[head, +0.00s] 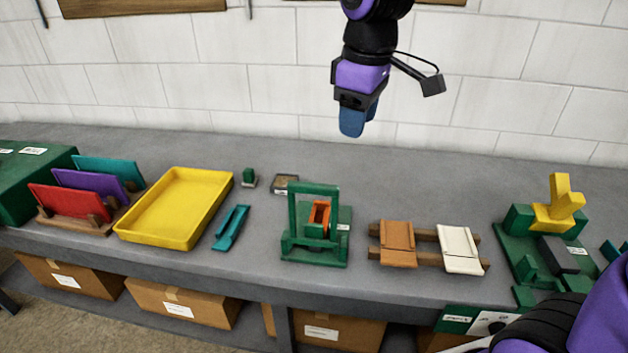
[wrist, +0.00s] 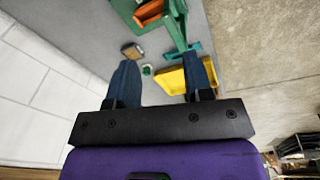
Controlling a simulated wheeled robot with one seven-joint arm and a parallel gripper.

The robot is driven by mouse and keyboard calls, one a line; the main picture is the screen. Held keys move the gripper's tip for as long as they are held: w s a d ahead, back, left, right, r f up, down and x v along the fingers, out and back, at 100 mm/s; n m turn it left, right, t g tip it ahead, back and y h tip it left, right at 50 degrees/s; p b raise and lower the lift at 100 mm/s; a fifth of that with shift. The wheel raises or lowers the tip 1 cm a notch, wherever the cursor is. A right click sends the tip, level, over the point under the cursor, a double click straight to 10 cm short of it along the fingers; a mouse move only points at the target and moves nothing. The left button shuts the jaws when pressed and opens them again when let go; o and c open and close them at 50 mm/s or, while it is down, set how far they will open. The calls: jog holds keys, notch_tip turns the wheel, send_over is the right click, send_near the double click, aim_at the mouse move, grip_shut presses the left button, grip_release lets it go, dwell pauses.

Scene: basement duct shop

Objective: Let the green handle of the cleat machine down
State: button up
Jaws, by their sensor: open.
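A green machine (head: 342,240) with an orange part (head: 319,215) inside stands on the middle of the bench, and I take it as the cleat machine. Its green handle (head: 313,189) looks like an upright frame with a bar across the top, standing raised over the orange part. In the wrist view the machine's orange part (wrist: 149,12) shows at the top edge, with green bars around it, partly cut off. My gripper (head: 357,120) is open and empty, well above and behind the machine, near the wall. Its blue fingers (wrist: 163,80) are apart, touching nothing.
Left of the machine lie a teal tool (head: 231,228), a yellow tray (head: 150,235) and a rack with red, purple and teal panels. A small green block (head: 249,177) and a small box (head: 285,184) stand behind. Right are tan (head: 398,235) and white boards, then a green machine with a yellow lever (head: 560,205).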

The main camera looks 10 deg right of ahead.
aim_at(313, 185)
jog(key=w+a+f+n+g, duration=0.1)
jog(key=w+a+f+n, duration=0.3)
jog(key=a, duration=0.2)
jog(key=f, duration=1.1)
jog(key=shift+w+a, duration=0.1)
jog(key=shift+a, duration=0.1)
grip_shut()
